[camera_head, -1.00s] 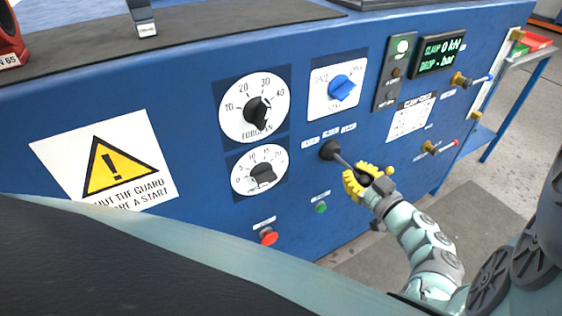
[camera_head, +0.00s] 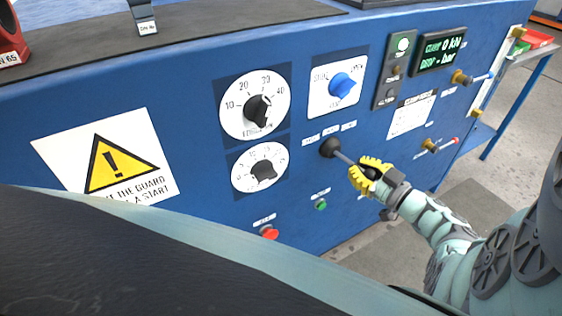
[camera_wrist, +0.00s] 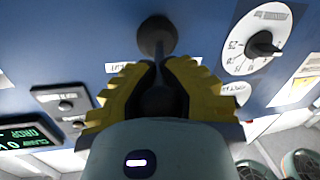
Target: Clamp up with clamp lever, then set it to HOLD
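The clamp lever (camera_head: 342,157) is a thin shaft rising from a black boot on the blue panel, under three small labels too blurred to read. My gripper (camera_head: 367,174) has its yellow fingers closed around the lever's dark knob. In the wrist view the knob (camera_wrist: 158,100) sits between both fingers (camera_wrist: 158,68), with the boot (camera_wrist: 157,35) beyond; contact is partly hidden. A blue selector knob (camera_head: 342,86) sits on a white plate above the lever; its labels are mostly unreadable.
Two black dials (camera_head: 257,108) are left of the lever. A green button (camera_head: 321,205) and red button (camera_head: 270,233) sit below. Handled valves (camera_head: 440,146) project from the panel at the right. A warning sign (camera_head: 105,165) is at the left.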

